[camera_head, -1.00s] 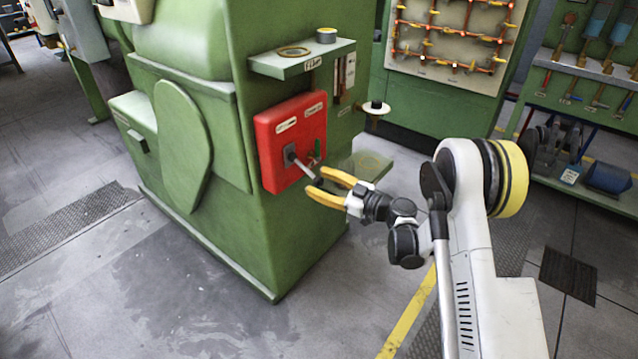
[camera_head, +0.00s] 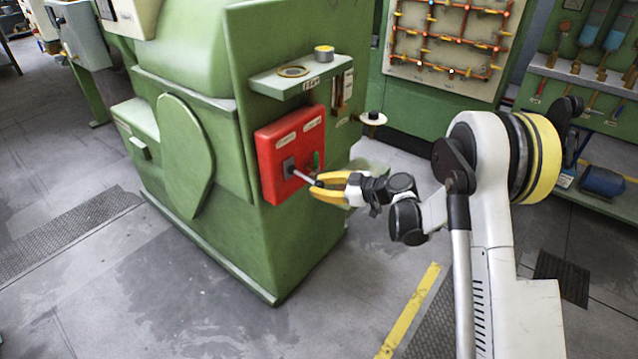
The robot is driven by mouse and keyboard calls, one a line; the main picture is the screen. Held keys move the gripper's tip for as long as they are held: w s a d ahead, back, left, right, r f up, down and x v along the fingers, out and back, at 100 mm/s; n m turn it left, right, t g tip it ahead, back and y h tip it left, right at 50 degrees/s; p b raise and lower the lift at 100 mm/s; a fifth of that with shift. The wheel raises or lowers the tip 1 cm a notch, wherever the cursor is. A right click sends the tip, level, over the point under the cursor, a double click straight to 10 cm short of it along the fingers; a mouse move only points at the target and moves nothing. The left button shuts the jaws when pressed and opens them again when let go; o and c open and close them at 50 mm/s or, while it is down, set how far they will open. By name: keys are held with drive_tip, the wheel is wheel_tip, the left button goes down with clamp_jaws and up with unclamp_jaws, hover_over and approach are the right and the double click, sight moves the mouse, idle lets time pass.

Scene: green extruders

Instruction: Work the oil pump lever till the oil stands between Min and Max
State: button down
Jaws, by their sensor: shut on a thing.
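The red pump box (camera_head: 284,143) is fixed to the side of the green machine. Its lever (camera_head: 301,175) is a short grey rod sticking out from a dark square mount low on the box's face. My gripper (camera_head: 318,185), with yellow fingers, is shut on the lever's outer end. A narrow sight gauge (camera_head: 342,92) is set in the machine's side above and right of the box. The oil level and the Min and Max marks are too small to read.
A green shelf (camera_head: 300,76) with a small round tin (camera_head: 324,53) juts out above the box. A round white disc (camera_head: 373,118) sticks out at the right. A pipe board (camera_head: 445,50) stands behind. The floor in front is open.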

sight(308, 179)
wheel_tip(308, 179, up, 3)
drive_tip(key=g+h+p, duration=0.1)
drive_tip(key=h+p, duration=0.1)
drive_tip(key=p, duration=0.1)
drive_tip(key=shift+a+r+g, duration=0.1)
drive_tip(key=shift+g, duration=0.2)
drive_tip(key=shift+w+a+r+g+h+p, duration=0.1)
drive_tip(key=shift+w+r+g+h+p, duration=0.05)
drive_tip(key=shift+r+g+h+p, duration=0.45)
drive_tip(key=shift+w+a+r+p, duration=0.15)
drive_tip(key=shift+r+p, duration=0.2)
drive_tip(key=shift+r, duration=0.1)
drive_tip(key=c, duration=1.1)
unclamp_jaws()
drive_tip(key=shift+c, duration=0.2)
